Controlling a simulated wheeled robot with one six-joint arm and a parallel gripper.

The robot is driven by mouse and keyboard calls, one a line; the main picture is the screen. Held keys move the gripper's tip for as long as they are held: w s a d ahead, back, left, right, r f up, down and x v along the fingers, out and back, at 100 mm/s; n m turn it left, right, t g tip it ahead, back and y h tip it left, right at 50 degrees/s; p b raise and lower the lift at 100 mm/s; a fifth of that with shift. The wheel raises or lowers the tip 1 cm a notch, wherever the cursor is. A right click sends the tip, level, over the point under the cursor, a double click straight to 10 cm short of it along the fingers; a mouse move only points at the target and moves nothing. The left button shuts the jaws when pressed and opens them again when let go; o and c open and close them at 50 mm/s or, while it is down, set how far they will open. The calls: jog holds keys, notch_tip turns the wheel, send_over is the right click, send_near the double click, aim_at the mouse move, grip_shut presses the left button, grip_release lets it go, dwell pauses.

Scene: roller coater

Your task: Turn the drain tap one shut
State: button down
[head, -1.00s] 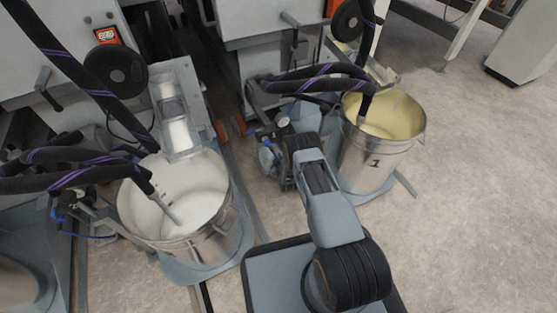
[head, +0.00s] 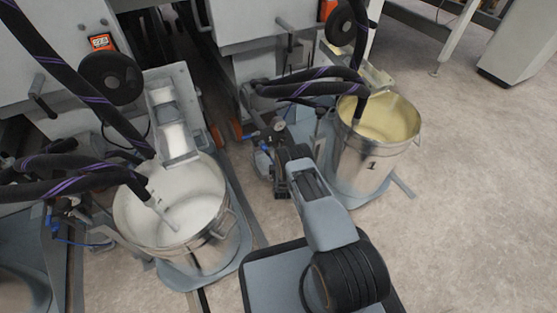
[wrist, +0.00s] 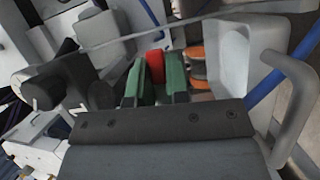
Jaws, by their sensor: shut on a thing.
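In the wrist view my gripper (wrist: 153,85) has its two green-padded fingers closed around a red piece (wrist: 155,66), which looks like the handle of drain tap one. The fingers partly cover it, so the angle of the handle is hard to tell. In the head view my gripper end is beside the bucket marked 1 (head: 372,165), low at the foot of the middle machine. My own arm and the hoses crowd that spot, and the tap cannot be made out there.
Bucket 1 holds yellowish liquid and stands right of my arm. A bucket of white liquid (head: 205,235) stands at left. Black hoses (head: 310,82) hang above my gripper. A blue hose (wrist: 262,85) and a grey bent handle (wrist: 297,95) are close at right in the wrist view.

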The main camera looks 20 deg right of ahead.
jog(key=shift+r+n, duration=0.2)
jog(key=shift+n, duration=0.3)
jog(key=c, duration=1.1)
grip_release()
jog(key=s+a+p, duration=0.2)
jog(key=s+p, duration=0.3)
jog(key=s, duration=0.8)
jog(key=shift+s+a+p, duration=0.25)
jog(key=shift+a+p, duration=0.05)
jog(key=shift+s+f, duration=0.1)
